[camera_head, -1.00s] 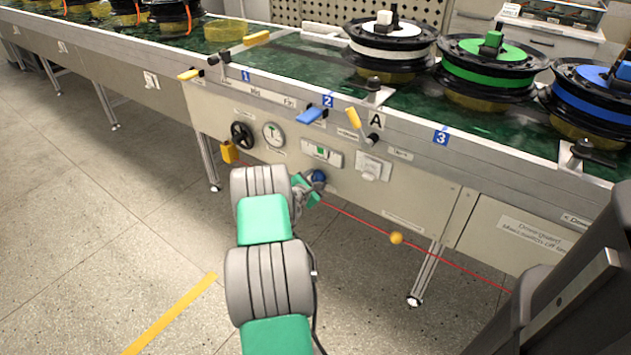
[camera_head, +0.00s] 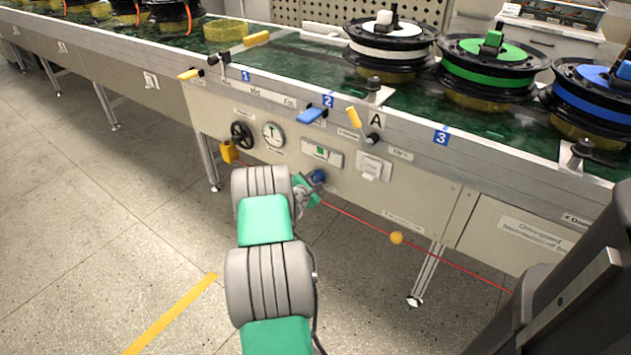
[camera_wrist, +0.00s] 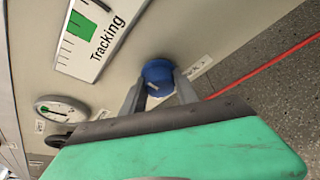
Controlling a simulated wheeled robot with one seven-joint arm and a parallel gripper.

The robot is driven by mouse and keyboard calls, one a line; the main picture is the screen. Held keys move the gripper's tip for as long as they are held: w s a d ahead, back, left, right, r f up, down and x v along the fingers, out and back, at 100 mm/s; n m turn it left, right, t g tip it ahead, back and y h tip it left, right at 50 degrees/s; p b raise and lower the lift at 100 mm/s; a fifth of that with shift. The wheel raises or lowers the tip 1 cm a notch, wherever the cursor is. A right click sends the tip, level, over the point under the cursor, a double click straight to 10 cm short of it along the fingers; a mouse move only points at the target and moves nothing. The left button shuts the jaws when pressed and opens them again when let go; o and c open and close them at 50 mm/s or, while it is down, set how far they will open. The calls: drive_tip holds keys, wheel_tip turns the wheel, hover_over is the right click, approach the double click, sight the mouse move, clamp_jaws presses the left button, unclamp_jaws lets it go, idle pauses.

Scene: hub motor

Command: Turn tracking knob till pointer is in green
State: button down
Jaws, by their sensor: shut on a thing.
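The blue tracking knob (camera_wrist: 157,76) sits on the grey panel, with a pale mark on its face. It also shows in the head view (camera_head: 319,176). My gripper (camera_wrist: 160,87) is shut on the knob, one finger on each side. The tracking gauge (camera_wrist: 98,38) is at the upper left of the wrist view, cut off by the frame edge, with a green band (camera_wrist: 81,25) and scale lines. In the head view the gauge (camera_head: 321,153) is small, with a green patch. I cannot make out its pointer in either view.
A round dial (camera_head: 273,135), a black handwheel (camera_head: 242,135) and a white switch (camera_head: 371,170) are on the panel near the knob. A red cord (camera_head: 350,214) with an orange ball (camera_head: 396,238) runs below. Reels stand on the green bench top above.

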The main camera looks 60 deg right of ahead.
drive_tip(key=m+t+b, duration=0.1)
drive_tip(key=m+b, duration=0.1)
drive_tip(key=m+t+h+b, duration=0.1)
drive_tip(key=m+b, duration=0.1)
drive_tip(key=shift+f+m, duration=0.3)
drive_tip(key=shift+f, duration=0.05)
drive_tip(key=m+h+b, duration=0.1)
drive_tip(key=b, duration=0.1)
drive_tip(key=shift+m+t+b, duration=0.3)
drive_tip(key=shift+m+b, duration=0.05)
drive_tip(key=shift+m, duration=0.05)
drive_tip(key=shift+r+m+t+h+b, duration=0.15)
drive_tip(key=shift+m+t+h+b, duration=0.2)
drive_tip(key=shift+m+b, duration=0.5)
drive_tip(key=shift+r, duration=0.1)
drive_tip(key=c, duration=0.9)
unclamp_jaws()
drive_tip(key=shift+c, duration=0.2)
drive_tip(key=p+v, duration=0.1)
drive_tip(key=v, duration=0.7)
